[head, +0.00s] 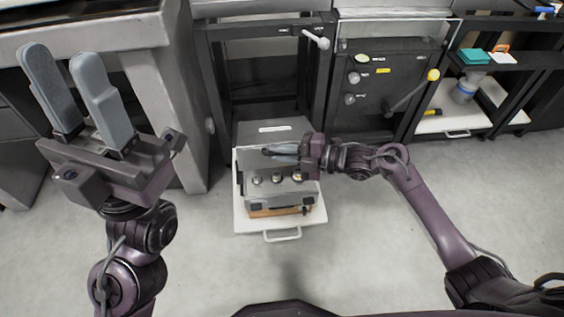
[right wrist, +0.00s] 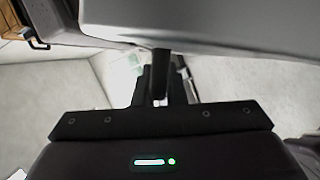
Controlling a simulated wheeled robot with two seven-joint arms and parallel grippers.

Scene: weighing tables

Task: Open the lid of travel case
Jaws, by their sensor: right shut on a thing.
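The grey travel case (head: 246,191) stands on a pulled-out white tray (head: 245,225) in the middle of the head view. Its lid (head: 286,130) has a white label on top. In the right wrist view the lid (right wrist: 210,18) fills the top, close to the fingers. I cannot tell exactly how far it is raised. My left gripper (head: 83,88) is open and empty, raised at the left.
A dark rack with a lever (head: 400,99) stands right of the case. A shelf farther right holds a teal block (head: 474,57) and a grey container (head: 466,89). A grey bench (head: 160,90) is at the left. The floor before the tray is clear.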

